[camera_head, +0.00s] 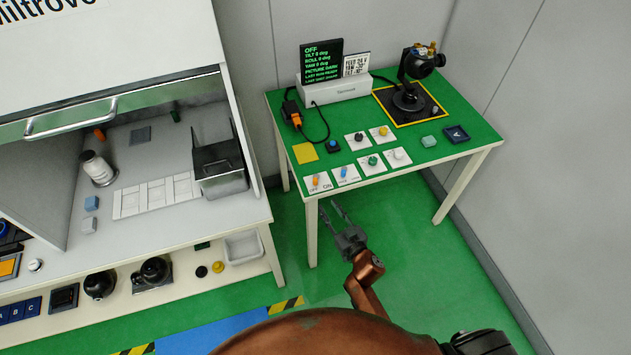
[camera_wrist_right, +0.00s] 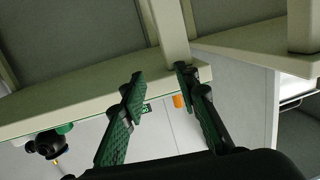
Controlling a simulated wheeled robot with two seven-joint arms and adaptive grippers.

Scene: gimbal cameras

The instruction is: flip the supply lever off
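Two small lever plates sit at the front left corner of the green-topped table (camera_head: 437,168). One carries an orange lever (camera_head: 316,180) with OFF and ON printed on its plate, and the other a blue lever (camera_head: 344,172). I cannot read which is marked supply. My right gripper (camera_head: 329,206) is in front of and below that table corner, apart from the levers. Its fingers are open and empty; they also show in the right wrist view (camera_wrist_right: 160,72), under the pale table edge (camera_wrist_right: 75,100). My left gripper is not in view.
A display (camera_head: 321,61) reads OFF above a white box (camera_head: 335,88). A gimbal camera (camera_head: 420,65) stands at the back. A grey workbench (camera_head: 150,235) stands left.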

